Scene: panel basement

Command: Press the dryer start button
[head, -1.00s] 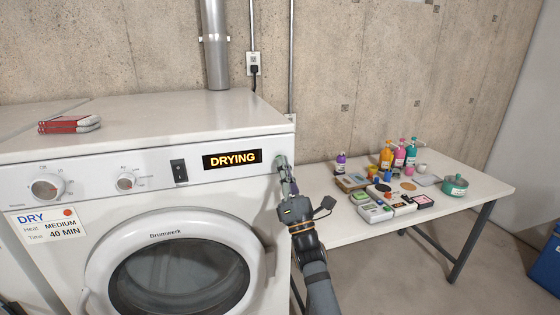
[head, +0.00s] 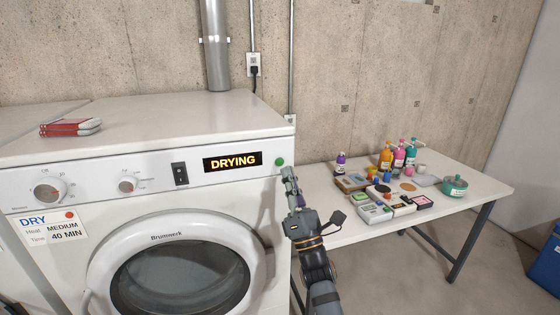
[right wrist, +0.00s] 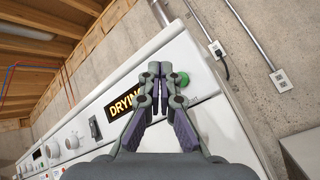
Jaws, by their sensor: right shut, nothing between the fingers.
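The white dryer (head: 200,129) stands at the left in the head view, and its display (head: 232,161) reads "DRYING" in lit orange letters. The green start button (head: 280,162) is at the right end of its panel and also shows in the right wrist view (right wrist: 183,79). My right gripper (head: 288,172) is shut and empty, just below and to the right of the button, apart from it in the head view. In the right wrist view its fingertips (right wrist: 160,68) are together and lie just left of the button. My left gripper is not in view.
A white table (head: 490,185) to the right holds several bottles, boxes and a teal pot (head: 454,187). A card (head: 47,226) on the front reads "DRY, Medium, 40 min". The dryer door (head: 178,280) is closed.

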